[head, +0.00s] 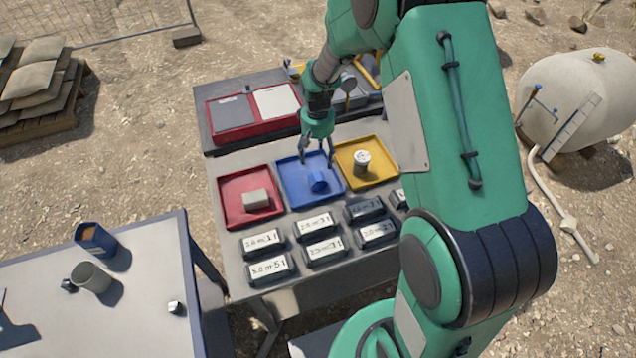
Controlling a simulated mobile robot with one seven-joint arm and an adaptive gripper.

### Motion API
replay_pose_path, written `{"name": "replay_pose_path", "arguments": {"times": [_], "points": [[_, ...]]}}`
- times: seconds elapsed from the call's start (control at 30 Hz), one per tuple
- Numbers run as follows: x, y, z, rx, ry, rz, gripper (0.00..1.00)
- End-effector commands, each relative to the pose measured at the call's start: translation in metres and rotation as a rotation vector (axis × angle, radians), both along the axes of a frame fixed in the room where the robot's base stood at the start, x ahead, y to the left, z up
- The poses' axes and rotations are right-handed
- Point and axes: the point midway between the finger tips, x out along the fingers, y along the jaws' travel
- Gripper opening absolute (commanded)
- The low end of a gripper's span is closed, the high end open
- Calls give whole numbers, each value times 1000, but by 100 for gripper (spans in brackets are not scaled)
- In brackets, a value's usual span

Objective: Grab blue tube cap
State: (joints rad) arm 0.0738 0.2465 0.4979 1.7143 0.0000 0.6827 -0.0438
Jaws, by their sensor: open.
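The blue tube cap (318,181) is a small blue cylinder lying in the blue tray (292,189) on the grey workbench. My gripper (317,162) points down over the blue tray, with its fingers spread apart and nothing seen between them. The fingertips appear just above and behind the cap in the head view. I cannot tell the exact height gap or whether they touch it.
A red tray (232,211) with a beige block (256,199) is on the left. A yellow tray (378,180) with a white cylinder (361,161) is on the right. Several labelled dark boxes (262,242) stand in front. A second table (130,320) holds cups.

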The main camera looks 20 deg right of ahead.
Motion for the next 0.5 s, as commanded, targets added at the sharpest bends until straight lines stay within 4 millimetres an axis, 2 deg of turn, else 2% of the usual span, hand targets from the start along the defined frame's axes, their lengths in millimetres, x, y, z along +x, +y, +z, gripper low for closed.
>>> {"name": "replay_pose_path", "arguments": {"times": [0.3, 0.5], "points": [[0, 0, -49, 0, 1, 0, 69], [0, 0, -66, 0, 1, 0, 69]]}}
